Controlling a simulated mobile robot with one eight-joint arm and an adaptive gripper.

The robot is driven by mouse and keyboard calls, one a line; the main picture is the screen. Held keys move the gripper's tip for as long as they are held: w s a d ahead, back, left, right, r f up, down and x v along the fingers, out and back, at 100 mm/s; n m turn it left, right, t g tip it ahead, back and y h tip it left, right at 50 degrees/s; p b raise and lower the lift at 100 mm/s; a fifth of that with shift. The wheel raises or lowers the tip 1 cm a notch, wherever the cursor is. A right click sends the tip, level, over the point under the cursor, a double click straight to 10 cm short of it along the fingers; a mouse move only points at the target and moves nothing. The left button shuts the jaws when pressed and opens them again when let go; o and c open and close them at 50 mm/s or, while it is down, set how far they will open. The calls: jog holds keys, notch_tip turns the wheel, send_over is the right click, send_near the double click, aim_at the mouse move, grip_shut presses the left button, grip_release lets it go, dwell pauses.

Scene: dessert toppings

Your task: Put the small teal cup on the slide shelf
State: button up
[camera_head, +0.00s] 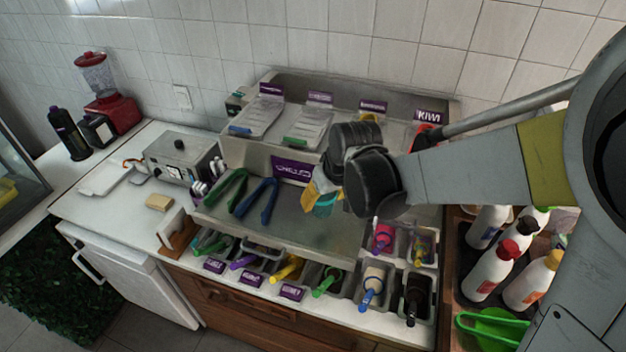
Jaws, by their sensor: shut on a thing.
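My gripper (322,198) is near the middle of the view, over the steel shelf, and is mostly hidden behind my own dark wrist. It is shut on a small teal cup (325,207), of which only a little shows below the wrist. The steel slide shelf (325,245) spreads below and around it, with a bare area at its front middle. I cannot tell whether the cup touches the shelf.
Green tongs (228,188) and blue tongs (262,203) lie on the shelf's left part. Topping bins with scoops, such as a pink one (382,237), line the front below. Lidded containers (305,127) stand behind. White bottles (490,275) stand at the right.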

aim_at(323, 213)
jog(key=shift+s+f, duration=0.1)
jog(key=shift+f, duration=2.4)
jog(key=shift+b, duration=0.3)
jog(key=shift+f, duration=0.2)
jog(key=o, duration=0.9)
jog(key=shift+c, duration=0.2)
jog(key=shift+r, duration=0.1)
